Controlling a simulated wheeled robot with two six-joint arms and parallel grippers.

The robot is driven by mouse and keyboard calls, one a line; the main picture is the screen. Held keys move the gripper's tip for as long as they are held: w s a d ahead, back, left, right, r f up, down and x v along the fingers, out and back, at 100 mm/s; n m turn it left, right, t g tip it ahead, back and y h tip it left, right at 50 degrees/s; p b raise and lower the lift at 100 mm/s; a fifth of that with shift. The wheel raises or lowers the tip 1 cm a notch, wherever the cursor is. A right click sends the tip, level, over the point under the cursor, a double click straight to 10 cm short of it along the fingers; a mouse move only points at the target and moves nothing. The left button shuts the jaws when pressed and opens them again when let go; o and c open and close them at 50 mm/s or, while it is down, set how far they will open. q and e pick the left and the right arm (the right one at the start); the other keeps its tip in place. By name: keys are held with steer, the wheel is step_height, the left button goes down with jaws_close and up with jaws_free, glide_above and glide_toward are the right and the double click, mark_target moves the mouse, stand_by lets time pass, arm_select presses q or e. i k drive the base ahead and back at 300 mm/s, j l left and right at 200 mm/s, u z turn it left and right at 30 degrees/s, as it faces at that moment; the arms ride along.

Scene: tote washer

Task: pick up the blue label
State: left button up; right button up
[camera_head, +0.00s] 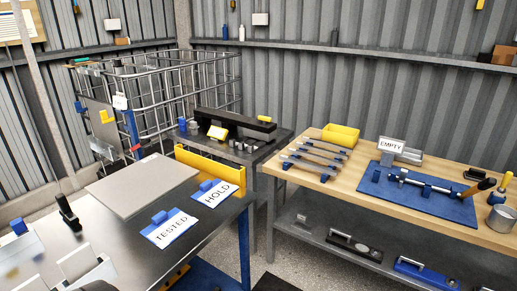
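Two white cards with blue borders and blue tabs lie on the dark table at the left. One blue label card reads TESTED (169,231), near the table's right front edge. The other blue label card reads HOLD (215,194), just behind and to its right, in front of a yellow upright panel. A blue clip (19,226) with a pale plate shows at the far left edge; I cannot tell whether it is a label.
A grey flat board (143,184) lies behind the cards. A black upright piece (67,211) and pale plates (78,262) stand at the table's left. A wooden bench (335,183) at the right holds rods, a yellow bin (341,135), a blue mat (420,200) and an EMPTY sign (391,145).

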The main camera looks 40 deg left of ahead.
mark_target(211, 193)
steer(key=i+u, duration=0.45)
steer(key=i+l+u, duration=0.15)
steer(key=i+u, duration=0.3)
steer(key=i+l+u, duration=0.3)
steer(key=i+u, duration=0.15)
